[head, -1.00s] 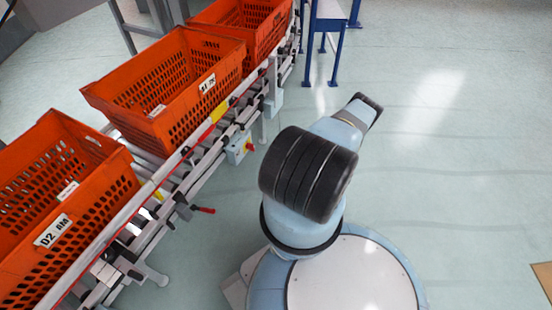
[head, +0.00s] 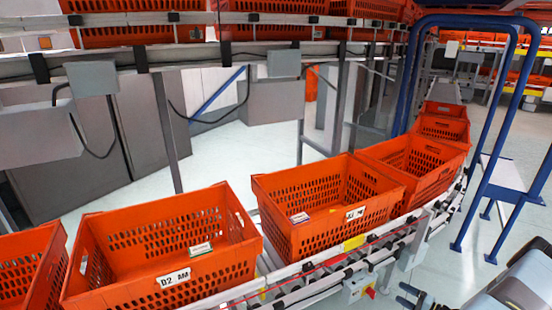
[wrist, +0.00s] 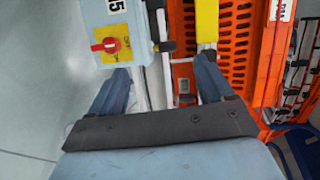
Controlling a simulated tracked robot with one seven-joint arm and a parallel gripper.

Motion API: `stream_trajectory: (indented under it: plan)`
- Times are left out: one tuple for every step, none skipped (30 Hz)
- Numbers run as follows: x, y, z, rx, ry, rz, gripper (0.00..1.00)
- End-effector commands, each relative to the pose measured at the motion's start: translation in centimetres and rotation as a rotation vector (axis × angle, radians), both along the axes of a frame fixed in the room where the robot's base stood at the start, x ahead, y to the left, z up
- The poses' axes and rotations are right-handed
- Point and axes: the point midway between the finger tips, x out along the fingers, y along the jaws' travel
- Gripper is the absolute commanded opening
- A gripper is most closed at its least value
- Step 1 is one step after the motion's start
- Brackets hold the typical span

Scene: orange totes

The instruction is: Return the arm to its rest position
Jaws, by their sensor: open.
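My gripper (wrist: 163,78) is open in the wrist view, with its two dark blue fingers spread wide and nothing between them. Past the fingers are the conveyor's grey rails, a grey control box (wrist: 112,30) with a red knob on a yellow plate, and an orange tote's side (wrist: 238,50). In the head view, part of my light blue and black arm (head: 515,285) shows at the lower right corner, beside the conveyor. Much of the arm is cut off by the frame's edge.
Orange totes, including one marked D2 AM (head: 165,250) and another (head: 325,200), stand in a row on the roller conveyor (head: 370,262). A blue frame (head: 483,195) stands at the right. More totes line an upper rack. Pale open floor shows at the right.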

Motion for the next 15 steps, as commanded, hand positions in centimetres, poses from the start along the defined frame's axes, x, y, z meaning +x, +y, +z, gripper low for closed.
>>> stream_trajectory:
  plan:
    - [0.8, -0.1, 1.9, -0.016, 0.009, 0.037, 0.81]
    - [1.2, 0.0, 2.8, -0.024, 0.014, 0.059, 0.81]
    - [1.6, 0.0, 4.1, -0.032, 0.024, 0.086, 0.81]
    - [2.0, 0.1, 5.0, -0.04, 0.031, 0.107, 0.81]
    - [2.3, 0.2, 5.9, -0.048, 0.038, 0.127, 0.81]
    - [2.7, 0.3, 7.2, -0.059, 0.048, 0.153, 0.81]
    - [3.0, 0.5, 8.1, -0.068, 0.055, 0.172, 0.81]
    - [3.3, 0.6, 9.0, -0.076, 0.064, 0.191, 0.81]
    - [3.7, 0.8, 10.3, -0.088, 0.074, 0.216, 0.81]
    - [4.0, 1.0, 11.2, -0.097, 0.082, 0.235, 0.81]
    - [4.3, 1.2, 12.2, -0.108, 0.088, 0.253, 0.81]
    - [4.6, 1.5, 13.5, -0.12, 0.1, 0.277, 0.81]
    - [4.8, 1.7, 14.4, -0.13, 0.107, 0.294, 0.81]
    - [5.1, 1.9, 15.3, -0.14, 0.116, 0.312, 0.81]
    - [5.3, 2.2, 16.6, -0.156, 0.127, 0.333, 0.81]
